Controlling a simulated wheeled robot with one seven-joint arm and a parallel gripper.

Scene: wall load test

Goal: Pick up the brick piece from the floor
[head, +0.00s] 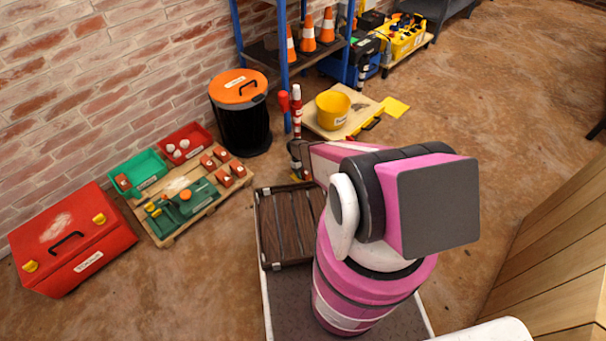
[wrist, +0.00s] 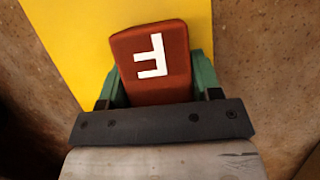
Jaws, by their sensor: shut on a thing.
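The brick piece (wrist: 151,88) is a red-brown block with a white letter F on its face, in the middle of the wrist view. My gripper (wrist: 154,72) is shut on it, with one green finger along each side. Behind the brick is a flat yellow surface (wrist: 80,40), with brown floor around it. I cannot tell how high the brick is above the floor. In the head view my pink arm hides the area in front of it, and the held brick cannot be made out there.
A wooden pallet (head: 164,242) with red blocks and green and red bins stands at left, beside a red toolbox (head: 75,245). A black bin with orange lid (head: 238,88), a blue-post shelf (head: 284,50) and a yellow bucket (head: 332,110) stand behind. Wooden panelling (head: 555,250) is at right.

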